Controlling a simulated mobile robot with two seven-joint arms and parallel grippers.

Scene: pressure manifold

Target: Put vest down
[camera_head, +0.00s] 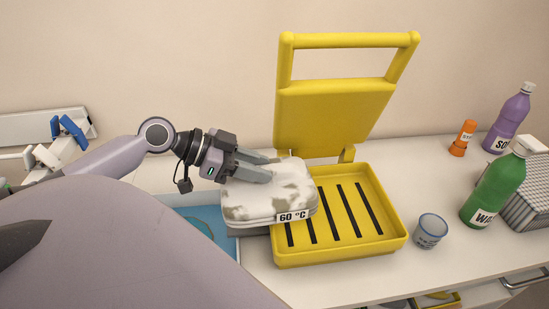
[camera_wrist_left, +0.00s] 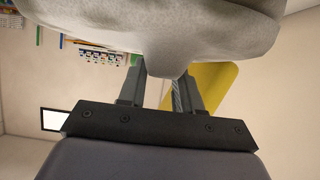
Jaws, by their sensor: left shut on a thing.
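The vest (camera_head: 268,195) is a folded white and grey blotched bundle with a "60 °C" label on its front edge. My left gripper (camera_head: 266,168) is shut on the vest at its upper side. In the left wrist view the pale cloth (camera_wrist_left: 165,30) bulges between the two fingers (camera_wrist_left: 160,85). In the head view the vest overlaps the left part of a yellow slotted tray (camera_head: 390,240) and the right edge of a blue tray (camera_head: 215,222). Whether it touches either is unclear. My right gripper is not in view.
A yellow hinged frame (camera_head: 335,110) stands upright behind the yellow tray. To the right are a cup (camera_head: 430,231), a green bottle (camera_head: 492,190), a purple bottle (camera_head: 508,120), an orange bottle (camera_head: 462,138) and a checked bundle (camera_head: 530,200). White counter (camera_head: 405,170) is bare right of the frame.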

